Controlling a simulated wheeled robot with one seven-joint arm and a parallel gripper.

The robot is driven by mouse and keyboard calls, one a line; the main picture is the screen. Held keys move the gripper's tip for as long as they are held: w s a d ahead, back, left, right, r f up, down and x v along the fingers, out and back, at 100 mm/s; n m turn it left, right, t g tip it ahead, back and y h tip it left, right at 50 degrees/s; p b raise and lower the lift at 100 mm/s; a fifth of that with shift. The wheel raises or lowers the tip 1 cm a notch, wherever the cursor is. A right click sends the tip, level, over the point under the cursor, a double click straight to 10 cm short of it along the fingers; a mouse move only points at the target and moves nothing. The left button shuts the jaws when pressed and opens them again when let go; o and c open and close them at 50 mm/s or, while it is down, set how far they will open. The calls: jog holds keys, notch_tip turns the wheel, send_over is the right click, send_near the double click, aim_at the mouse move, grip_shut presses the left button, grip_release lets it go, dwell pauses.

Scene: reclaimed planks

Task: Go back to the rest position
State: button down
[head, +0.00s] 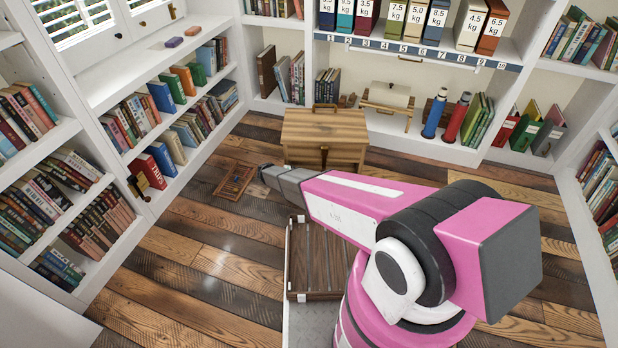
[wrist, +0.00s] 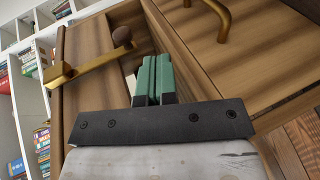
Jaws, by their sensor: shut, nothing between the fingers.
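My gripper (wrist: 154,62) shows in the wrist view, with its two green-padded fingers pressed together and nothing between them. Around the fingers are wooden surfaces, with a brass lever (wrist: 88,60) ending in a brown knob to the left. A brass handle (wrist: 218,22) is at the upper right. I cannot tell whether the fingers touch the wood. In the head view my pink arm reaches left across the picture, and its fingers cannot be made out there.
A wooden chest (head: 325,128) stands on the plank floor beyond my arm. A wooden slatted tray (head: 297,262) is in front of me, and a small framed wooden panel (head: 235,180) lies on the floor at left. White bookshelves (head: 150,195) line the walls. Plank floor at lower left is clear.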

jog(key=a+f, duration=0.1)
jog(key=a, duration=0.5)
jog(key=s+d+r+y, duration=0.4)
jog(key=s+d+r, duration=0.2)
jog(key=d+r, duration=0.3)
jog(key=s+d+r+g+y, duration=0.1)
jog(key=s+d+r+y, duration=0.4)
jog(key=r, duration=0.7)
jog(key=s+d+r+y, duration=0.4)
jog(key=s+d+r, duration=0.4)
jog(key=d+r, duration=0.3)
jog(key=shift+s+d+m+g+y, duration=0.15)
jog(key=shift+d+m+g+y, duration=0.2)
jog(key=shift+d, duration=0.55)
